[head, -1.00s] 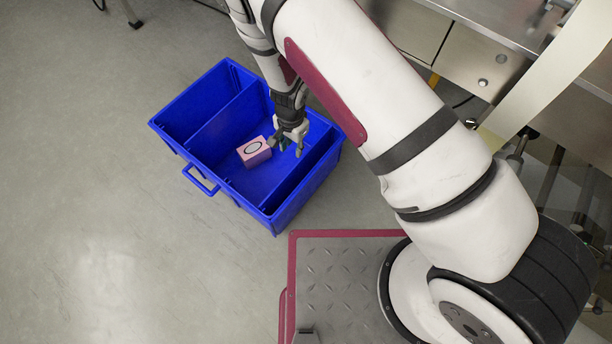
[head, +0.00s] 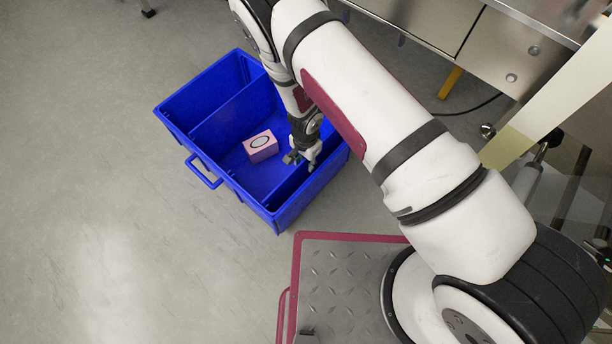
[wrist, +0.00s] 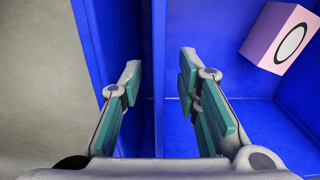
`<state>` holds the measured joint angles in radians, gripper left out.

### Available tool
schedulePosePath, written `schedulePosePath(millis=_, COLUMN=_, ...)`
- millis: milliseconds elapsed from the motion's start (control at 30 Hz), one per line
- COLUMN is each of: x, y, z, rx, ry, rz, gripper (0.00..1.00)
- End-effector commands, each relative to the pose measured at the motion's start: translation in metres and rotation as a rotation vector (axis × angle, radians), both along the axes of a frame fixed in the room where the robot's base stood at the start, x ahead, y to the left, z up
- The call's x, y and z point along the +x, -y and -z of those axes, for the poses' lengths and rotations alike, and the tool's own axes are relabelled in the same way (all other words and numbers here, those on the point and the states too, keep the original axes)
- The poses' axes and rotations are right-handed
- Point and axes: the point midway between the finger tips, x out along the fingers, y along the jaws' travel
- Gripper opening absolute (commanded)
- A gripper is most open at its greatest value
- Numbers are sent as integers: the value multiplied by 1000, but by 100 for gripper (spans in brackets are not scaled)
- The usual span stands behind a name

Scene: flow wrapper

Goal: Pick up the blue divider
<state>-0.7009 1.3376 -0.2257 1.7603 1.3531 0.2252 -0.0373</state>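A blue divider (head: 287,188) stands upright across the right part of a blue crate (head: 296,208). It is the same blue as the crate. My gripper (head: 303,160) is over this divider, pointing down, with part of the divider hidden behind it. In the wrist view my gripper (wrist: 160,78) is open, with one green-padded finger on each side of the divider (wrist: 158,35). There is a gap on both sides, and the pads do not appear to press on it. I cannot tell exactly how far down the fingers reach.
A pink box (head: 261,146) with a white oval sits in the crate's middle compartment, left of my gripper. A second divider (head: 232,112) stands farther left. The crate has a handle (head: 205,172) at its front left. A metal machine (head: 500,55) stands at the right.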

Motion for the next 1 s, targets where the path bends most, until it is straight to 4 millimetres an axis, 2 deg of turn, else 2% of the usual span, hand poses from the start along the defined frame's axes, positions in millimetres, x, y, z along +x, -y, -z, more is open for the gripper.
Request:
schedulePosePath(millis=33, x=0, y=1, z=11, rx=-1, ry=-1, rz=1, gripper=30)
schedulePosePath(millis=133, x=0, y=1, z=20, rx=-1, ry=-1, rz=-1, gripper=30)
schedulePosePath(millis=433, x=0, y=1, z=24, rx=0, ry=0, rz=0, gripper=30)
schedulePosePath(millis=467, x=0, y=1, z=24, rx=0, ry=0, rz=0, gripper=28)
schedulePosePath(millis=500, x=0, y=1, z=24, rx=0, ry=0, rz=0, gripper=19)
schedulePosePath(millis=600, x=0, y=1, z=24, rx=0, ry=0, rz=0, gripper=0)
schedulePosePath(millis=1000, x=0, y=1, z=24, rx=1, ry=1, rz=0, gripper=0)
